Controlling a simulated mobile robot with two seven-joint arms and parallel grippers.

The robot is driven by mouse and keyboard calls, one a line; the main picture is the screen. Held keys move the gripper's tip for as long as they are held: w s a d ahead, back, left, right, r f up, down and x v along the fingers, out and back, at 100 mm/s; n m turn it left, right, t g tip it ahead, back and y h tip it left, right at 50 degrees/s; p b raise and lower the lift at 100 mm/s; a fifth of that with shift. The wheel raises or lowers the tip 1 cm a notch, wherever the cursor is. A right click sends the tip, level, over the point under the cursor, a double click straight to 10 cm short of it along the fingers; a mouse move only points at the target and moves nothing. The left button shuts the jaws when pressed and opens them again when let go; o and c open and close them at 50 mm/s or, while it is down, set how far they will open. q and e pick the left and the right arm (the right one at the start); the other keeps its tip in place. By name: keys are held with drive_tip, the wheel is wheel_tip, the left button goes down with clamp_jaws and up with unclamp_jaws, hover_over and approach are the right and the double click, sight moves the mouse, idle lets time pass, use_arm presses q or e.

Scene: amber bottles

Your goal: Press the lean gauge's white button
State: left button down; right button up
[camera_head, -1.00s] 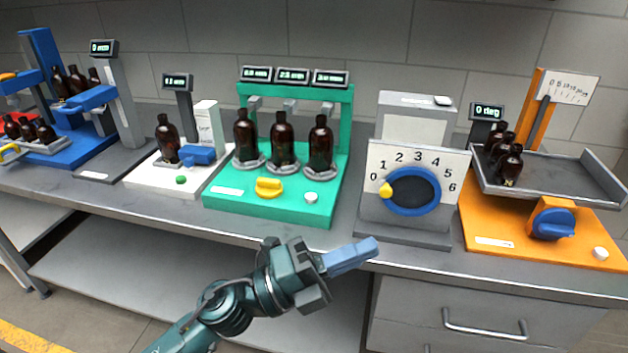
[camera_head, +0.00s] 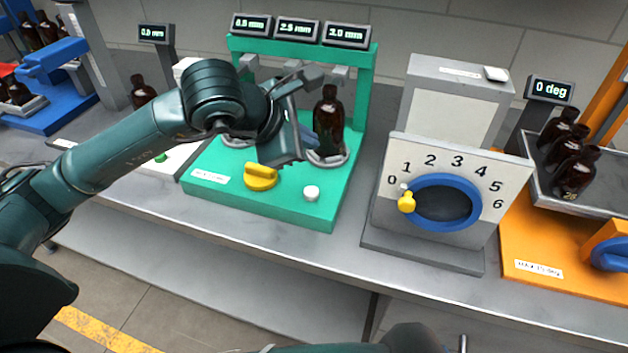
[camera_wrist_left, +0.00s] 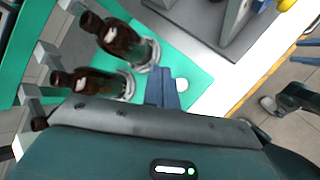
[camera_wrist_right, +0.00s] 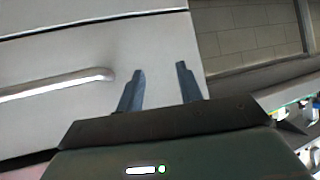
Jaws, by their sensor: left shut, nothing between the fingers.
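The green gauge stand (camera_head: 330,205) carries three displays, reading about 0.5, 2.5 and 3.0 mm. A white button (camera_head: 311,193) sits on the front right of its base, right of a yellow knob (camera_head: 261,177). I cannot read its label to confirm it as the lean gauge. My left gripper (camera_head: 312,140) is shut and empty, above the base, behind the button and in front of an amber bottle (camera_head: 328,115). In the left wrist view its fingers (camera_wrist_left: 166,95) appear close beside the white button (camera_wrist_left: 182,85). My right gripper (camera_wrist_right: 160,85) is open and empty, facing a drawer front.
A grey dial box (camera_head: 430,230) with a blue ring stands to the right. Beyond it is an orange tilt stand (camera_head: 525,245) with bottles on a tray and a 0 deg display (camera_head: 552,91). My left arm hides other bottles on the green stand.

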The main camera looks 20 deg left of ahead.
sight(307, 194)
use_arm(q)
drive_tip(key=shift+a, duration=0.1)
use_arm(e)
drive_tip(key=shift+s, duration=0.2)
drive_tip(key=shift+f, duration=0.1)
